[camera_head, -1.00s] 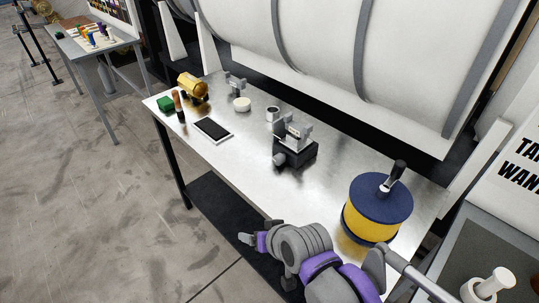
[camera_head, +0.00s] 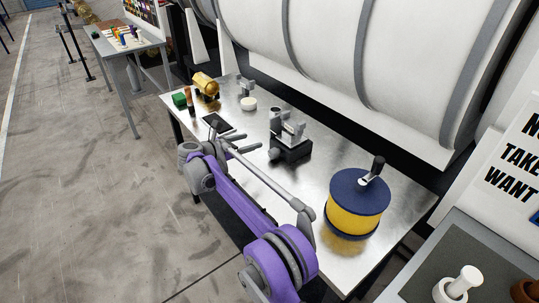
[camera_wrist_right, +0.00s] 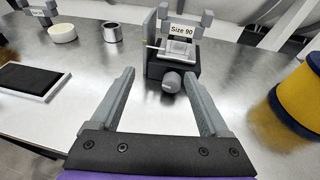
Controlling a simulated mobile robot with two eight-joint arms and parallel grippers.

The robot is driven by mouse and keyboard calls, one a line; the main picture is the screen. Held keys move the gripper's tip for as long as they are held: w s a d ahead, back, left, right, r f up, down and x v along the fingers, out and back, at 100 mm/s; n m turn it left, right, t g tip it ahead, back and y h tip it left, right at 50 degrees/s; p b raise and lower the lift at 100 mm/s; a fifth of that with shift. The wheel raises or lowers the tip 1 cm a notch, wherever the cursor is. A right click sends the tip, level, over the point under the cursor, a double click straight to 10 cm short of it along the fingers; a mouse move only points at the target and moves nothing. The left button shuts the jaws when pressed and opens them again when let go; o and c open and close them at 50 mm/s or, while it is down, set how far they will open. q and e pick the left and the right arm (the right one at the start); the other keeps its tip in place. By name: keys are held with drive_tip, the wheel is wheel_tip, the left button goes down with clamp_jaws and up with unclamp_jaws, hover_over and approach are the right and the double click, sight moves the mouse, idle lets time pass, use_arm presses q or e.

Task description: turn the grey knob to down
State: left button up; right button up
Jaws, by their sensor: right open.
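The grey knob (camera_head: 275,155) sticks out from the front of a small device with a black base (camera_head: 293,149) on the metal table. It also shows in the right wrist view (camera_wrist_right: 171,83), below a plate marked "Size 90". My right gripper (camera_head: 248,141) is open and empty, to the left of the knob in the head view. In the right wrist view the gripper's fingers (camera_wrist_right: 159,76) point toward the device, with the knob showing between their tips, slightly right of centre. The knob appears just beyond the fingers, not gripped. My left gripper is not in view.
A yellow and dark blue drum with a crank (camera_head: 357,205) stands at the right of the table. A large white tank (camera_head: 340,50) is behind.

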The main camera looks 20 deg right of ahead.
sight(270, 153)
drive_tip(key=f, duration=0.1)
drive_tip(key=s+f+m+g, duration=0.1)
drive_tip(key=a+f+m+g, duration=0.1)
drive_tip(key=f, duration=0.1)
drive_tip(key=shift+s, duration=0.35)
drive_tip(key=shift+s+d+f+m, duration=0.15)
drive_tip(key=shift+f+m, duration=0.15)
drive_tip(key=shift+f, duration=0.05)
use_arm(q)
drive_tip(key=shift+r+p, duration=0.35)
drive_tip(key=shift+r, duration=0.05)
use_arm(e)
drive_tip(key=x, duration=1)
drive_tip(key=shift+d+f, duration=0.15)
clamp_jaws()
drive_tip(key=n+p, duration=0.1)
drive_tip(key=n+g+p, duration=0.1)
drive_tip(key=n+g+h+p, duration=0.1)
drive_tip(key=shift+w+r+p, duration=0.25)
drive_tip(key=shift+r+p, duration=0.05)
drive_tip(key=shift+f+n+g, duration=0.1)
drive_tip(key=shift+n+g, duration=0.2)
drive_tip(key=shift+s+f, duration=0.1)
drive_tip(key=shift+f, duration=0.05)
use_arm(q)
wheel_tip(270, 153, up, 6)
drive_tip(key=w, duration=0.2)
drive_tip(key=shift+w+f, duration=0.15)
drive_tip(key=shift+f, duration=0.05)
